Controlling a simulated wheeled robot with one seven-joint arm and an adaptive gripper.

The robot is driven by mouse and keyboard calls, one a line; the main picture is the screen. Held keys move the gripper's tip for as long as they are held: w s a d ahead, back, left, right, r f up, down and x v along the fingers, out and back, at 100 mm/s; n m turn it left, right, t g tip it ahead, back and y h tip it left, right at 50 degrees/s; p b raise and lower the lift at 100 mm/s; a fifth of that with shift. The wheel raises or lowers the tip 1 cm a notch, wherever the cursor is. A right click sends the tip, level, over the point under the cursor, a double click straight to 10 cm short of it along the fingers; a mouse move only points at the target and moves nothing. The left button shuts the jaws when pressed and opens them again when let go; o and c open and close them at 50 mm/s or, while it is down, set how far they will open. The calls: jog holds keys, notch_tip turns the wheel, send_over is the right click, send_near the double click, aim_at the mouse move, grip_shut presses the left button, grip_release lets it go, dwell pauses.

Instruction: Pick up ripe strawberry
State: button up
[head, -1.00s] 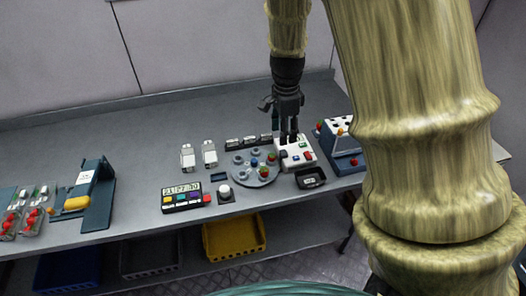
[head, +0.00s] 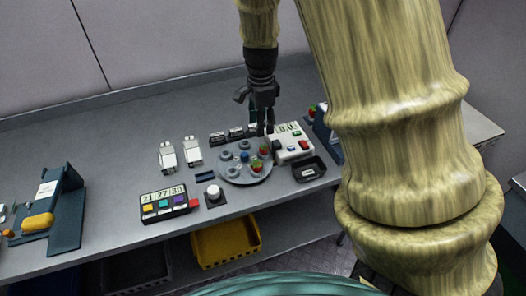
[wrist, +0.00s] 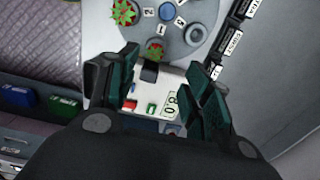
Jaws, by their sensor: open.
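A round grey plate with ring-shaped holders (head: 232,174) stands on the bench. On its right side are two red strawberries with green leaves, a front one (head: 257,165) and a rear one (head: 264,150). In the wrist view one strawberry (wrist: 124,12) is at the top left. The other (wrist: 156,50) lies just beyond the gap between my fingers and is partly hidden. My gripper (head: 265,128) points down above the border between the plate and a white scale (head: 290,150). It is open and empty, also in the wrist view (wrist: 165,78). I cannot tell its exact height.
A dark tray (head: 309,169) stands in front of the scale. A timer box with coloured buttons (head: 163,205) and a white-knobbed button (head: 214,194) are left of the plate. Small black labelled blocks (head: 235,133) stand behind it. A yellow crate (head: 226,243) is below the bench.

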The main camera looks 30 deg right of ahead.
send_over(264, 147)
jog(key=f, duration=0.3)
jog(key=w+f+p, duration=0.1)
jog(key=shift+a+f, duration=0.3)
jog(key=shift+s+f+p, duration=0.3)
jog(key=shift+f, duration=0.2)
jog(key=f, duration=0.1)
jog(key=f+p, duration=0.1)
jog(key=f, duration=0.1)
jog(key=shift+s+d, duration=0.15)
jog(key=shift+d, duration=0.2)
jog(key=shift+f, duration=0.7)
jog(key=c, duration=0.7)
